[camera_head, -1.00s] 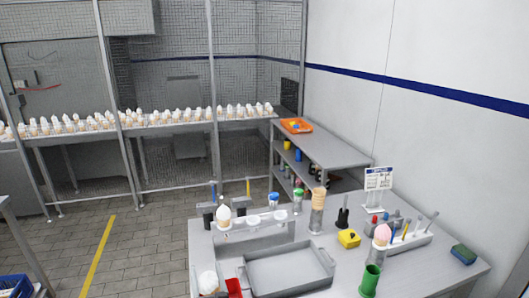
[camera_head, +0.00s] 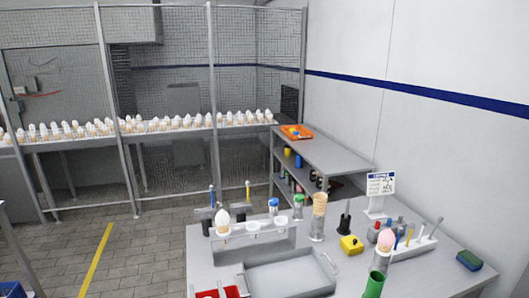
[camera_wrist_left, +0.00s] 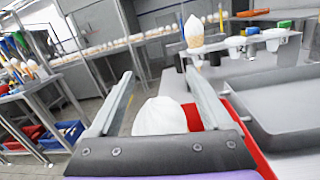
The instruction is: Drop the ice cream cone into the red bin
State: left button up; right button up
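The ice cream cone shows in the left wrist view as a white swirl (camera_wrist_left: 160,116); its cone part is hidden behind my gripper's body. My left gripper (camera_wrist_left: 159,74) has its two fingers spread wide, one on each side of the swirl, with visible gaps between. The red bin (camera_head: 232,292) is at the bottom edge of the head view by the table's left end. In the left wrist view the red bin (camera_wrist_left: 246,132) lies right of and behind the swirl. I cannot tell whether the swirl is inside it. My right gripper is not in view.
A grey tray (camera_head: 290,276) lies right of the bin. Behind it stands a holder (camera_head: 250,233) with another white cone (camera_head: 223,219).

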pick_arm(q)
jog(key=shift+o, duration=0.9)
jog(key=shift+s, duration=0.1)
jog(key=b+v, duration=0.2)
jog(key=v, duration=0.8)
jog(key=shift+s, duration=0.3)
jog(key=shift+f, duration=0.1)
